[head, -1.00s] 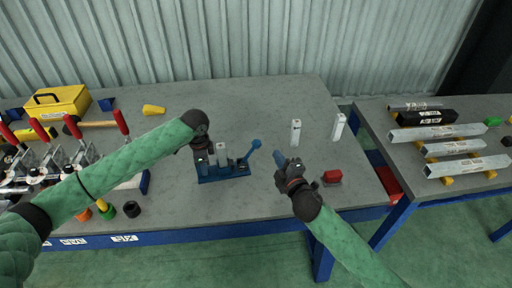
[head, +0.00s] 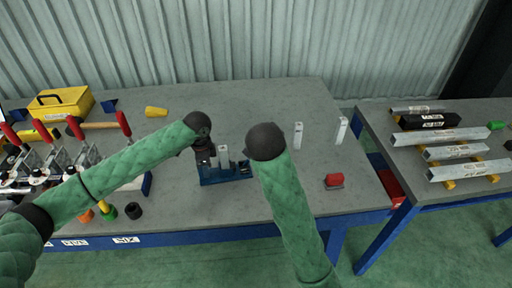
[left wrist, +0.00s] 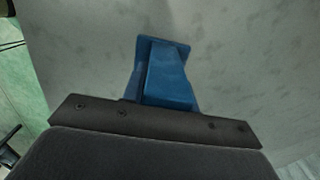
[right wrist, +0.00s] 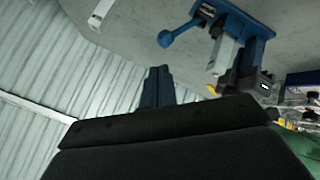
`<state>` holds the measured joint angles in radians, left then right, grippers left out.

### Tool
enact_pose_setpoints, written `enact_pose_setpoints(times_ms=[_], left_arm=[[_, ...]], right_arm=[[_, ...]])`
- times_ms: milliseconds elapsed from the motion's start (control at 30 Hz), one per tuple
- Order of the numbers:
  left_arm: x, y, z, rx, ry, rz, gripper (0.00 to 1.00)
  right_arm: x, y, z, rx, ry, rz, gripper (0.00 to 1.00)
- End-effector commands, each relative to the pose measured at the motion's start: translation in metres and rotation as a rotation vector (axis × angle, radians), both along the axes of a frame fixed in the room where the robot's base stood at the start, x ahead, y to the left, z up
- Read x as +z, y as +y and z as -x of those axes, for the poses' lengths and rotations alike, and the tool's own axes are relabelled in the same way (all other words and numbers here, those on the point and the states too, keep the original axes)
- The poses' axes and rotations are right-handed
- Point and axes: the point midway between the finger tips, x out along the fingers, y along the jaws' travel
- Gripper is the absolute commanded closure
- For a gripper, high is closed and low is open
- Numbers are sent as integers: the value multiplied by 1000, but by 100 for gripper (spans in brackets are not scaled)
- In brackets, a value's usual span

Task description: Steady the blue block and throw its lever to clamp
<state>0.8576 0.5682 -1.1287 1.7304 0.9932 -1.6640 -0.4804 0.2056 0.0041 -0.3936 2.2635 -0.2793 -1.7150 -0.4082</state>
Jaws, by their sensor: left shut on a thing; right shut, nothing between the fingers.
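The blue block (head: 228,177) sits on the grey bench in the head view, with a pale upright bar (head: 223,152) in it. My left gripper (head: 204,163) is at the block's left end, shut on it; in the left wrist view its blue fingers (left wrist: 166,72) are together and the grip is hard to see. My right gripper is hidden behind its own arm in the head view. In the right wrist view its blue fingers (right wrist: 157,86) are shut and empty, apart from the block. The block's blue lever with a ball end (right wrist: 166,38) shows there, sticking out from the block.
Two pale upright bars (head: 298,133) (head: 341,130) and a red piece (head: 334,180) are to the right on the bench. Red-handled clamps (head: 80,150), a yellow toolbox (head: 61,103) and a black cup (head: 134,211) are to the left.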

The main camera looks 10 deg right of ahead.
Motion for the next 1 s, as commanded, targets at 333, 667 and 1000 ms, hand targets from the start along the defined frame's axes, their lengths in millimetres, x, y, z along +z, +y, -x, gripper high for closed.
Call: enact_pose_setpoints(times_ms=[333, 667, 1000], left_arm=[[0, 0, 0, 0, 0, 0, 100], [0, 0, 0, 0, 0, 0, 100], [0, 0, 0, 0, 0, 0, 100]], right_arm=[[23, 27, 27, 17, 172, -78, 100], [24, 28, 30, 19, 185, -81, 100], [6, 29, 18, 19, 188, -80, 100]])
